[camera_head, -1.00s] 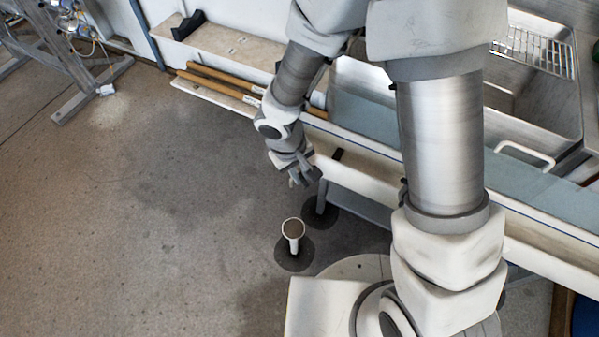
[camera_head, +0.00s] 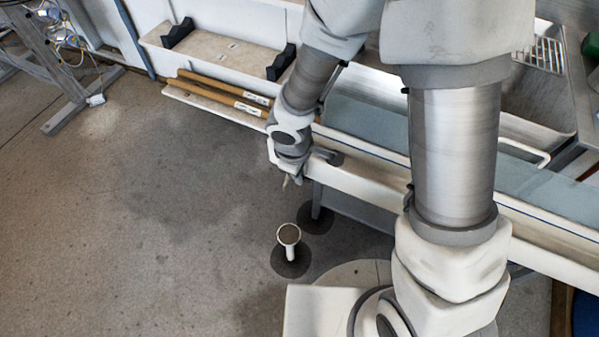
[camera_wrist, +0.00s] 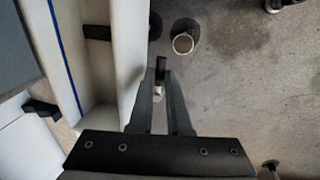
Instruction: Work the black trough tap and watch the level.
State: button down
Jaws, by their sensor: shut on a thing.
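The long white trough (camera_head: 345,182) runs diagonally from upper left to lower right in the head view. Its pale inside, with a blue line along one wall, shows in the wrist view (camera_wrist: 92,72). My gripper (camera_head: 288,181) is at the trough's outer front side, pointing down. In the wrist view my gripper (camera_wrist: 160,88) is shut on a small black piece (camera_wrist: 161,66), apparently the black tap, between the fingertips just outside the trough wall. The fingers hide part of it. I cannot make out a water level in the trough.
A white upright pipe with a round open top (camera_head: 289,236) stands on the floor in front of the trough and also shows in the wrist view (camera_wrist: 183,43). Wooden poles (camera_head: 225,92) lie behind. A black bar (camera_wrist: 97,32) crosses the trough.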

dwell(0.4)
jog(key=c, duration=0.9)
grip_release()
jog(key=shift+o, duration=0.2)
jog(key=a+r+m+g+p, duration=0.1)
jog(key=a+r+m+p, duration=0.2)
jog(key=r+m+p, duration=0.3)
jog(key=s+a+r+m+g+h+p, duration=0.1)
jog(key=a+r+m+p, duration=0.3)
jog(key=r+m, duration=0.6)
jog(key=r+p, duration=0.1)
jog(key=p, duration=0.1)
jog(key=shift+a+g+p, duration=0.3)
